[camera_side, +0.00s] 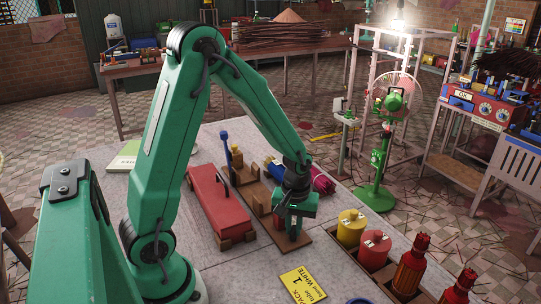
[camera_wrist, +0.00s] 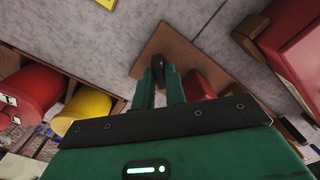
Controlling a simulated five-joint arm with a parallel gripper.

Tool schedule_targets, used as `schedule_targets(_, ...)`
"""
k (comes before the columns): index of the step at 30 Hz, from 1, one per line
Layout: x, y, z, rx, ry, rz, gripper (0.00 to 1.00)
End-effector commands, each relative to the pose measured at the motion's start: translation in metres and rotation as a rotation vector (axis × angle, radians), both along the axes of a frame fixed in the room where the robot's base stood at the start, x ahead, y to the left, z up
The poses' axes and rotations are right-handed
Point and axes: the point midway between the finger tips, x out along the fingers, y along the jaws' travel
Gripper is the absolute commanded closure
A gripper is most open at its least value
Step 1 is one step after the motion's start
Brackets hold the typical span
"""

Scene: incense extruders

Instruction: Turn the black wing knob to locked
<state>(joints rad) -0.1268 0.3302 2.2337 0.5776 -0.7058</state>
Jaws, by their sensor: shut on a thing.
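The black wing knob (camera_wrist: 158,61) shows in the wrist view as a small dark piece over a brown wooden board (camera_wrist: 182,42). My gripper (camera_wrist: 160,78) has its two green fingers close around the knob, one on each side. In the side view my gripper (camera_side: 293,232) points down over the near end of the wooden board (camera_side: 304,243), and the knob is hidden there by the fingers. A red part (camera_wrist: 197,84) sits right beside the fingers in the wrist view. I cannot tell which way the knob's wings are turned.
A long red box (camera_side: 208,200) lies left of the board. A yellow canister (camera_side: 350,226) and a red canister (camera_side: 375,248) stand in a wooden rack to the right, near dark red bottles (camera_side: 410,265). A yellow label card (camera_side: 304,284) lies in front. Bare grey tabletop lies between.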

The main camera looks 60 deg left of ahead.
Motion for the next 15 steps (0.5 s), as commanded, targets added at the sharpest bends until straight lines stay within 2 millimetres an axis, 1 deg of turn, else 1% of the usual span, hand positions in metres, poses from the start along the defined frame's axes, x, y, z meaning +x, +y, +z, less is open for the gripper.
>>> schedule_targets(15, 0.0000, 0.0000, 0.0008, 0.000, 0.000, -0.489, 1.00)
